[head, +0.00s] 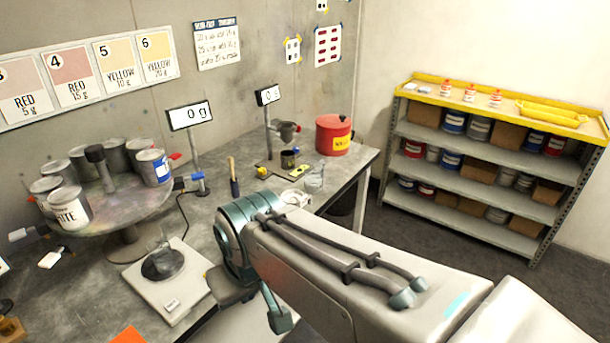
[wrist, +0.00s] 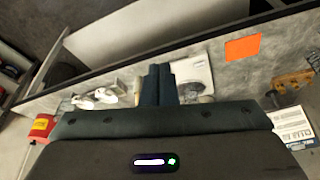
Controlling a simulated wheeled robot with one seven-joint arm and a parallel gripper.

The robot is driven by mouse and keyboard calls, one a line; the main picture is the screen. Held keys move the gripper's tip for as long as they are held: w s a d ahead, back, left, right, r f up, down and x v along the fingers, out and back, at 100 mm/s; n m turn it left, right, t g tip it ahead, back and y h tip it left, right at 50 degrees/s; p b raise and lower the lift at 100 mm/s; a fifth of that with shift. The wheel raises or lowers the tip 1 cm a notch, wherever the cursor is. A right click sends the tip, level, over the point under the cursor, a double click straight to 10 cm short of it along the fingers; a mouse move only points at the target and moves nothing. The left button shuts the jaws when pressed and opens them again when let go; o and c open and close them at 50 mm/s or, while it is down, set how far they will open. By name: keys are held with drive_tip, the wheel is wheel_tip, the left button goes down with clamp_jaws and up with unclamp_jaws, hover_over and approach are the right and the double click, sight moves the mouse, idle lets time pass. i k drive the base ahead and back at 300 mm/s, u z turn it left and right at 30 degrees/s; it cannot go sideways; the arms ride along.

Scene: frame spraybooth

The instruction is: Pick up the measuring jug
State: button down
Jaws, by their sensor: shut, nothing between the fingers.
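A clear, see-through vessel (head: 315,178) that looks like the measuring jug stands on the workbench near its right front edge in the head view. Another clear shape (head: 164,262) sits over a dark round plate on the white scale (head: 190,303); I cannot tell for sure which one is the jug. My gripper (wrist: 159,70) shows in the wrist view with its two dark fingers together, holding nothing. The scale (wrist: 194,70) shows just beyond and right of the fingertips.
A turntable (head: 125,205) with several paint cans stands at the left. A red can (head: 333,134), a stand with a cup (head: 285,130) and display posts (head: 190,117) are at the back. An orange sheet (wrist: 243,47) lies on the bench. A shelf rack (head: 480,180) stands apart at right.

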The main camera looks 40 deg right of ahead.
sight(316, 175)
drive_tip(key=z, duration=0.55)
drive_tip(key=k, duration=0.65)
drive_tip(key=z, duration=1.25)
drive_tip(key=i, duration=1)
drive_tip(key=u, duration=0.55)
drive_tip(key=i, duration=0.6)
drive_tip(key=u, duration=0.7)
drive_tip(key=i, duration=0.5)
drive_tip(key=z, duration=0.05)
